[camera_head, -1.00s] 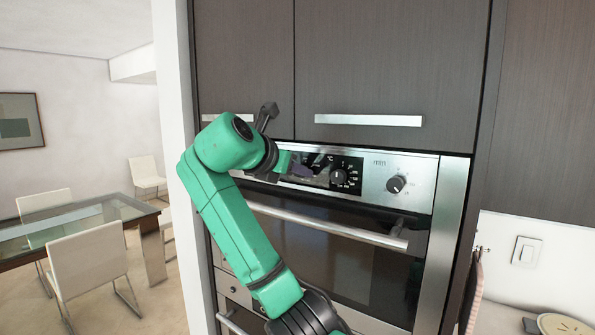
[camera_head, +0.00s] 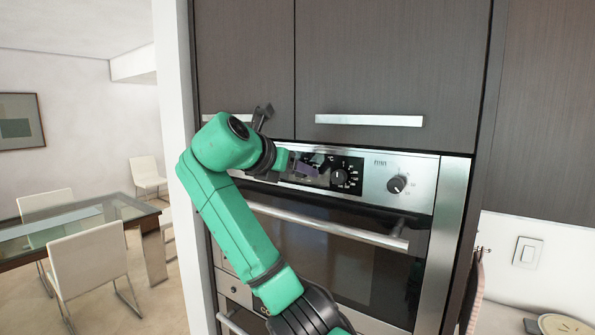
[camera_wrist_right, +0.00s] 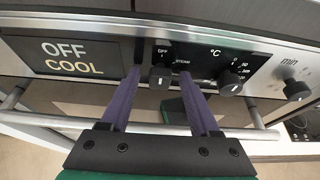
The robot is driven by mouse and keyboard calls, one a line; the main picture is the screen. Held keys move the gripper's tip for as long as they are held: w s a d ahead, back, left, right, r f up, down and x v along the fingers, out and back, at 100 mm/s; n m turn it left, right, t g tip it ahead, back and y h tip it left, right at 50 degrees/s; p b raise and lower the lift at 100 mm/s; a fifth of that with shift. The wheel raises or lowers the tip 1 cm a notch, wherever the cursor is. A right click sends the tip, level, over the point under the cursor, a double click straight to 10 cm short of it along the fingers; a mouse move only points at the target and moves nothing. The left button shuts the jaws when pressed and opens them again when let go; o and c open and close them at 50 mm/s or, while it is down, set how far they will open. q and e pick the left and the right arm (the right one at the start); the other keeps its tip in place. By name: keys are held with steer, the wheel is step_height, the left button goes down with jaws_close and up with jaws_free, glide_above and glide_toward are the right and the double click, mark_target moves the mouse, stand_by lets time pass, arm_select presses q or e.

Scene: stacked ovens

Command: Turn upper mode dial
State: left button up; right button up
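The upper oven's control panel (camera_head: 372,165) shows in the head view. In the right wrist view, the dial marked OFF and STEAM (camera_wrist_right: 160,78), which looks like the mode dial, sits between the two purple fingers of my right gripper (camera_wrist_right: 160,74). The fingers are spread, with a visible gap on each side of the dial. I cannot tell how deep the tips reach. In the head view my green right wrist hides the mode dial, and the right gripper (camera_head: 304,169) shows only partly at the panel. My left gripper is not in view.
The °C dial (camera_wrist_right: 230,83) is close right of the fingers, and the min dial (camera_wrist_right: 297,90) is farther right. A display (camera_wrist_right: 72,57) reads OFF COOL. The oven handle (camera_head: 325,227) runs below the panel. A cabinet handle (camera_head: 368,120) is above.

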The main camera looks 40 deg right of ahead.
steer(key=b+v, duration=0.4)
steer(key=v, duration=1)
steer(key=shift+a+r, duration=0.1)
steer(key=shift+a, duration=0.1)
